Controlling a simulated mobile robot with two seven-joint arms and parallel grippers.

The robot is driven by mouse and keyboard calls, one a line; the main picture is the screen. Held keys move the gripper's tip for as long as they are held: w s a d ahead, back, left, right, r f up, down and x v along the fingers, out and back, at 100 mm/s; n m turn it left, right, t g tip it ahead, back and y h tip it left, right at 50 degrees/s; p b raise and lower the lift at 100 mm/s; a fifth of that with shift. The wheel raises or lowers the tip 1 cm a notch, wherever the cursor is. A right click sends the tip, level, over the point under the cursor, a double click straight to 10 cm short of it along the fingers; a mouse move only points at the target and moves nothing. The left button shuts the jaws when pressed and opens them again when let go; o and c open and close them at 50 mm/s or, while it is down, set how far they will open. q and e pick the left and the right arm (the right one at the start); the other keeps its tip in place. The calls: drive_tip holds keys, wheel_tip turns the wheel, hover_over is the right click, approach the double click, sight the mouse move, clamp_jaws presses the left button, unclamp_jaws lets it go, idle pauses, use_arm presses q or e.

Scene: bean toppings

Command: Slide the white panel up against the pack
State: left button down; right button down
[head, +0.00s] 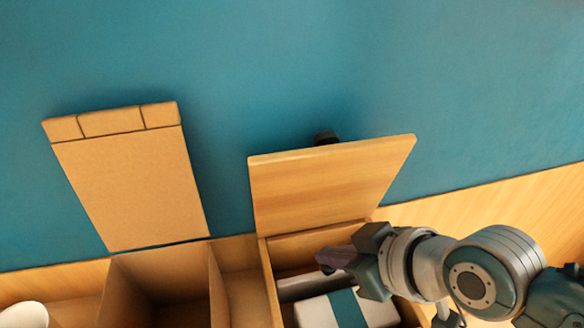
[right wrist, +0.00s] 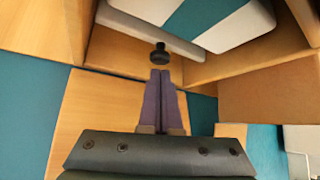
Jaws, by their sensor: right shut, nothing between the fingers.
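The pack (head: 345,308), white with a teal band, lies inside the wooden box. It also shows at the top of the right wrist view (right wrist: 204,16). The white panel (head: 303,287) shows as a pale grey-white strip behind the pack; its far side is partly hidden by my gripper. I cannot tell whether panel and pack touch. My right gripper (head: 325,260) is over the box's back part, above the panel. Its purple fingers (right wrist: 160,75) are shut together and empty. A black knob (right wrist: 160,55) shows just beyond the fingertips. My left gripper is out of view.
The box's wooden lid (head: 330,180) stands open, with a black knob (head: 325,137) behind its top edge. A cardboard box (head: 125,180) with a raised flap stands to the left. A white round thing (head: 24,315) is at lower left. The teal wall is behind.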

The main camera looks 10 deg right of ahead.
sight(313, 275)
drive_tip(key=shift+x, duration=1.1)
drive_tip(key=s+p, duration=0.2)
drive_tip(key=s, duration=0.1)
drive_tip(key=shift+s+r, duration=0.15)
drive_tip(key=shift+s, duration=0.25)
